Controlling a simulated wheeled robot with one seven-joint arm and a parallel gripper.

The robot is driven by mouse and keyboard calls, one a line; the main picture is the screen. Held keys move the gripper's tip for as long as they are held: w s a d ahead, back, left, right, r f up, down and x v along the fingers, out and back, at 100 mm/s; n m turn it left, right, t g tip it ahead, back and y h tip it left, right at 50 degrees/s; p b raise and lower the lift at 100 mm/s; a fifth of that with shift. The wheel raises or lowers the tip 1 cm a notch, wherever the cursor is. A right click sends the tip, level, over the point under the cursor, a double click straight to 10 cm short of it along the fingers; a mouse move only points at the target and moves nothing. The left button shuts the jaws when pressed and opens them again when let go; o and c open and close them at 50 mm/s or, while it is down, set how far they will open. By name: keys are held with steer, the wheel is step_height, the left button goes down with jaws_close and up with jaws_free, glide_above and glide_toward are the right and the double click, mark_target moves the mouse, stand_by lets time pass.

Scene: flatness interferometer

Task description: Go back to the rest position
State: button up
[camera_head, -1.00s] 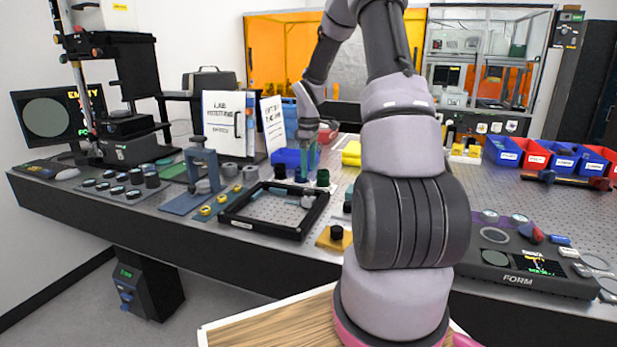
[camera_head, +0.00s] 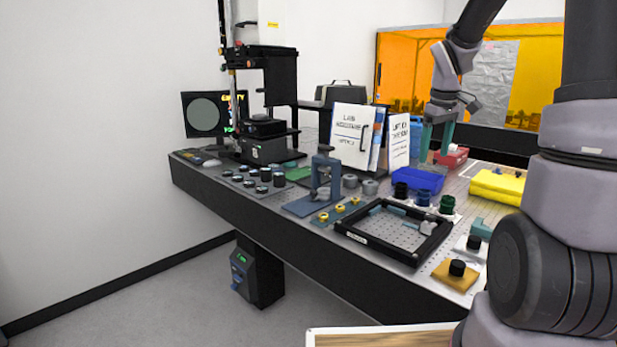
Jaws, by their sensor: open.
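My arm enters at the right of the head view and arches back over the bench. My gripper (camera_head: 437,150) hangs fingers down above the bench, near the blue bin and the white binders. Its teal fingers stand apart with nothing visible between them. It appears clear of the bench top, though the exact height is hard to tell.
Below the gripper are a blue bin (camera_head: 417,180) and several dark round pieces. A black square frame (camera_head: 393,258) lies in front. Binders (camera_head: 352,137), a blue press (camera_head: 325,182) and a tall instrument (camera_head: 268,90) stand left. Yellow blocks (camera_head: 497,186) lie right. Floor at left is clear.

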steer(key=s+a+r+m+t, duration=0.1)
steer(key=s+a+r+m, duration=0.2)
steer(key=s, duration=0.4)
steer(key=s+a+r+m+t+y, duration=0.1)
steer(key=s+a+r+m+t, duration=0.1)
steer(key=s+r, duration=0.3)
steer(key=s+a+r+m+t+y, duration=0.1)
steer(key=s+a+r+m+t, duration=0.1)
steer(key=s, duration=0.7)
step_height(320, 180, up, 2)
steer(key=shift+s+a+r+m, duration=0.1)
steer(key=shift+s+a+m, duration=0.25)
steer(key=shift+a+m, duration=0.55)
